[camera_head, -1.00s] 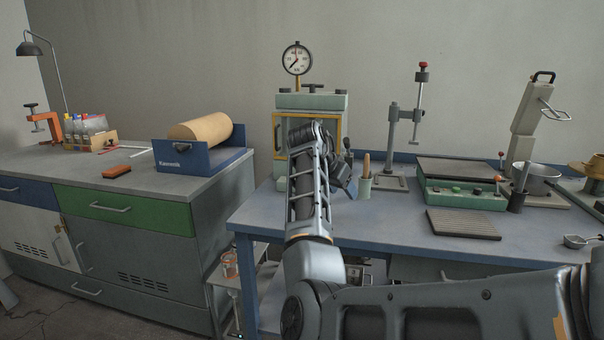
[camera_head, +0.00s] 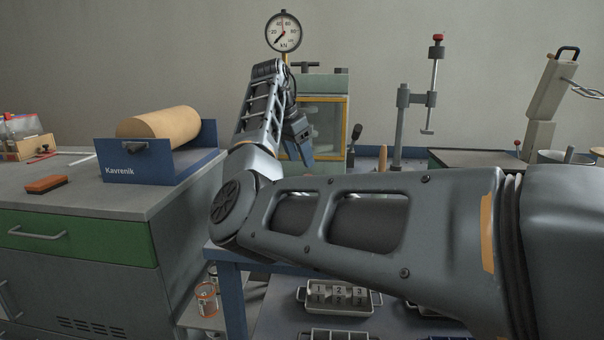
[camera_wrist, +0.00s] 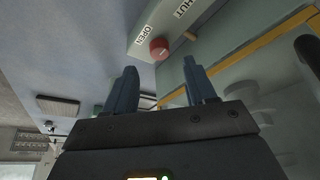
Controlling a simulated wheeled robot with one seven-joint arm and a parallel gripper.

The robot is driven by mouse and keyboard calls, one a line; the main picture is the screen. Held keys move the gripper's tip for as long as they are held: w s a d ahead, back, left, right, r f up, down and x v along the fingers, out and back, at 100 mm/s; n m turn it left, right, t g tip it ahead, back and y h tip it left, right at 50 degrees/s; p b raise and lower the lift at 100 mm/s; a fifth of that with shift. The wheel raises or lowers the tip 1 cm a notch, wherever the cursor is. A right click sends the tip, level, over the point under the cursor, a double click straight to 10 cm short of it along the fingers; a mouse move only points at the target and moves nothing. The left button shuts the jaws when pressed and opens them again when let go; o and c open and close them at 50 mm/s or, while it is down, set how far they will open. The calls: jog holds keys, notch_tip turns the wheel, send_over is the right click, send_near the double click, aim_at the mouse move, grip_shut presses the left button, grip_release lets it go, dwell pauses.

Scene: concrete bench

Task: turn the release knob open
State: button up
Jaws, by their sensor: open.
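The release knob (camera_wrist: 159,48) is small, round and red in the wrist view. It sits on the pale green body of the press (camera_head: 325,84), near the lettering OPEN and SHUT. The knob does not show in the head view. In the wrist view my gripper (camera_wrist: 162,82) is open, its two blue fingers apart and empty. The knob appears beyond the gap between them, apart from both fingers. In the head view my gripper (camera_head: 299,140) is in front of the press, and my arm hides part of the press.
A round dial gauge (camera_head: 283,31) tops the press, and a yellow-framed guard (camera_head: 338,120) covers its front. A black-handled lever (camera_head: 355,133) stands at its right. A blue roll holder (camera_head: 135,165) is on the left cabinet. A grey stand (camera_head: 401,125) is farther right.

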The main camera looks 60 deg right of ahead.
aim_at(307, 175)
jog(key=shift+b+x, duration=0.4)
jog(key=shift+x, duration=2.3)
jog(key=shift+c, duration=0.4)
grip_shut()
